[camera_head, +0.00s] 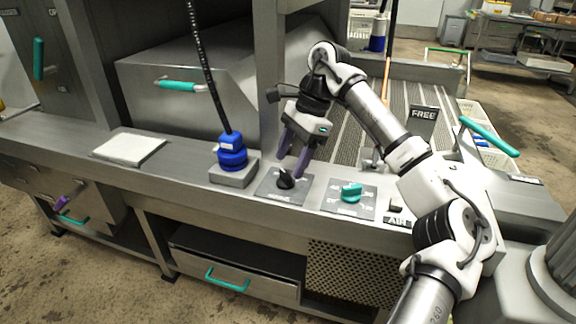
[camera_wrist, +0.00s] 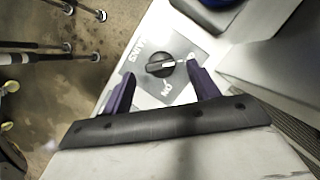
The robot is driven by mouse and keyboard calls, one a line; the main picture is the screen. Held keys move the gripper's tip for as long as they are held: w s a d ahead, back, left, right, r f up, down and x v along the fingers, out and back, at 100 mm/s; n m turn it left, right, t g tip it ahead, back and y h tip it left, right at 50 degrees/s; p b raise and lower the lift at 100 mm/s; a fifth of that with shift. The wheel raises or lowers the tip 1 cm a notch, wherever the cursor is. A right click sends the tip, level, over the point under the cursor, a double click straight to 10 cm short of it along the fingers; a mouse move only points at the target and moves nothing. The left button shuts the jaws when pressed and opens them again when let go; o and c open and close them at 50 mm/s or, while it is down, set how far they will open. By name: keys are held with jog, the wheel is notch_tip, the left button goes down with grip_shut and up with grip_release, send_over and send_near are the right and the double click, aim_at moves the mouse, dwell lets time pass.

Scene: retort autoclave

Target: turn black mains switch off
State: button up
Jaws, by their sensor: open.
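The black mains switch (camera_head: 285,181) is a round knob on a grey plate (camera_head: 268,188) set in the steel counter's sloped top. In the wrist view the knob (camera_wrist: 160,65) has a pale pointer line aimed to the right, away from the "ON" mark at its lower side. The "MAINS" lettering is at its left. My gripper (camera_head: 291,168) is open, its two purple fingers pointing down at the knob. In the wrist view the fingertips of my gripper (camera_wrist: 160,76) lie either side of the knob's near edge. I cannot tell whether they touch it.
A blue plug-like fitting (camera_head: 231,152) with a black hose stands on a block just left of the switch plate. A teal knob (camera_head: 351,192) on its own plate is to the right, with a small "AIR" switch (camera_head: 395,206) beyond. A white pad (camera_head: 129,149) lies farther left.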

jog(key=p+v, duration=0.2)
jog(key=v, duration=0.9)
jog(key=shift+s+f, duration=0.1)
